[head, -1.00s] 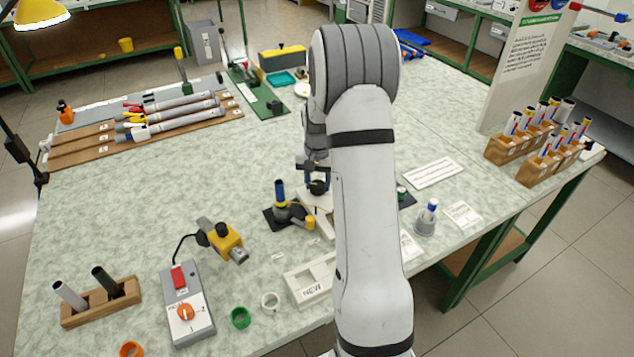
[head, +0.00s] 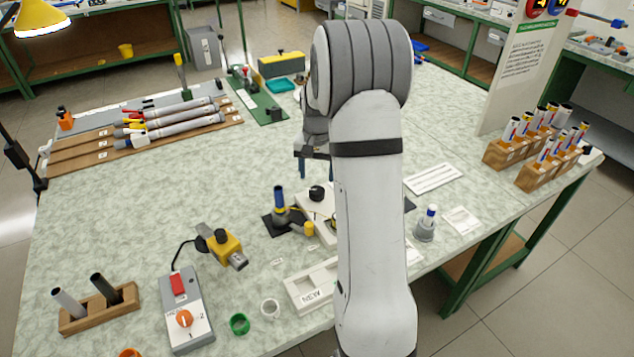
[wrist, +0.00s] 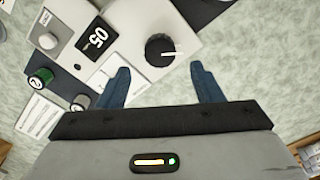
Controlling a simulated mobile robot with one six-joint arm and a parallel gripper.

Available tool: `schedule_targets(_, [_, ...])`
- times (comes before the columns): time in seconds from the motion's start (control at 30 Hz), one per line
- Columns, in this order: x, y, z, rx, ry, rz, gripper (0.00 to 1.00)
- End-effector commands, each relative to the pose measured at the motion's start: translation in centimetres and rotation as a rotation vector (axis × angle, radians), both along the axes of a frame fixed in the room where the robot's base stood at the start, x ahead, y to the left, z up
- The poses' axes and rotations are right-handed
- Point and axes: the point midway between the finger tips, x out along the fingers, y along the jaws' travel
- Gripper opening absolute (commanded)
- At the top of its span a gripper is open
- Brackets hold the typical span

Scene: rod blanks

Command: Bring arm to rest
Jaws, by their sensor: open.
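My gripper (head: 316,170) hangs above the middle of the bench in the head view, partly hidden by my own arm. In the wrist view its two blue fingers (wrist: 163,88) are spread apart with nothing between them. Below and just beyond the fingertips is a white device with a black knob (wrist: 160,50), which also shows in the head view (head: 317,193). The wrist view also shows the device's dark display (wrist: 97,38) reading 05 and a white knob (wrist: 47,41). The gripper appears apart from the device.
A dark stand with a blue-topped rod (head: 279,199) is left of the device. A white NEW tray (head: 304,292), a switch box (head: 186,312) and a yellow clamp-like tool (head: 222,243) lie nearer. Wooden racks (head: 548,165) stand right. The bench's middle left is clear.

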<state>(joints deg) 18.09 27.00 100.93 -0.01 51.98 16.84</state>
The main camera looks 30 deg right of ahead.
Motion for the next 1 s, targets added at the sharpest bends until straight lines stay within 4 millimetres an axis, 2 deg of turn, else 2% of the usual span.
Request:
schedule_targets(0.1, [0.0, 0.0, 1.3, -0.001, -0.001, 0.000, 0.60])
schedule_targets(0.2, [0.0, 0.0, 1.7, 0.001, 0.001, 0.000, 0.60])
schedule_targets(0.77, [0.0, 0.0, 1.8, 0.001, 0.001, 0.000, 0.60])
schedule_targets(0.87, [-1.1, 1.5, 3.7, -0.005, -0.015, 0.037, 0.60])
schedule_targets(1.0, [-4.4, 4.9, 7.4, -0.017, -0.049, 0.131, 0.60])
